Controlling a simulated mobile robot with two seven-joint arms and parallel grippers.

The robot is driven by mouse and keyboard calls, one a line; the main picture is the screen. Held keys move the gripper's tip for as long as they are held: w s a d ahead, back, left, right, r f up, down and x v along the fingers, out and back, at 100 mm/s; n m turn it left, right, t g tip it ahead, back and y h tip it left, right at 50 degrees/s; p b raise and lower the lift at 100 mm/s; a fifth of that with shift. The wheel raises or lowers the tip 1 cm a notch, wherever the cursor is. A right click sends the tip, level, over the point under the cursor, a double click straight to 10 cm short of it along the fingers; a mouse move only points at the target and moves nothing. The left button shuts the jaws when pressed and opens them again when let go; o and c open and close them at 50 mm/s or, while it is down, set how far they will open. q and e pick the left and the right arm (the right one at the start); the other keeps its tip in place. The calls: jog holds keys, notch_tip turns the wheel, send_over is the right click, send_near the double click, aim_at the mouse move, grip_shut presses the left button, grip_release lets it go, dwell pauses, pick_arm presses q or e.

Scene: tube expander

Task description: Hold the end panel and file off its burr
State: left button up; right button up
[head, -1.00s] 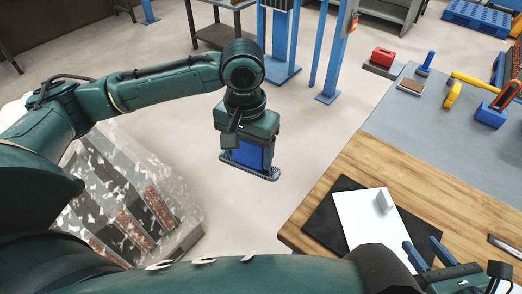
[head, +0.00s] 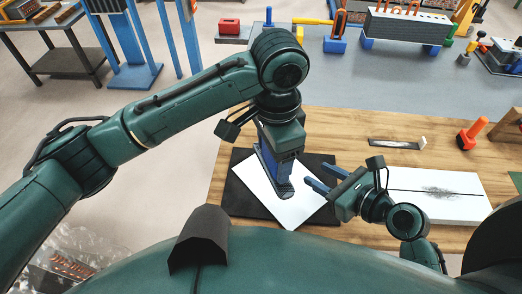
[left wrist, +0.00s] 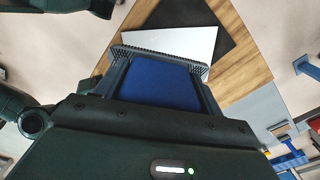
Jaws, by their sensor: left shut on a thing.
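The white end panel (head: 262,195) lies flat on a black mat (head: 238,199) on the wooden bench; it also shows past my left fingertips in the left wrist view (left wrist: 183,42). My left gripper (head: 284,190) points down onto the panel's middle and is shut on it, seemingly at its small upright tab, which the fingers hide. The gripper's blue inner face (left wrist: 158,80) fills the middle of the wrist view. My right gripper (head: 314,174) is open and empty, its two blue fingers apart at the panel's right edge. A flat dark file (head: 392,143) lies on the bench behind it.
A white board (head: 436,193) with a dark smudge lies to the right on the bench (head: 340,120). An orange-red handled tool (head: 473,133) stands behind it. A grey work surface (head: 350,72) with tools lies at the back.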

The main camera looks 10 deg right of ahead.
jog(key=x, duration=1.1)
jog(key=shift+w+a+f, duration=0.1)
jog(key=shift+w, duration=0.1)
jog(key=shift+c, duration=0.4)
grip_shut()
dwell(0.5)
dwell(0.5)
dwell(0.4)
dwell(0.3)
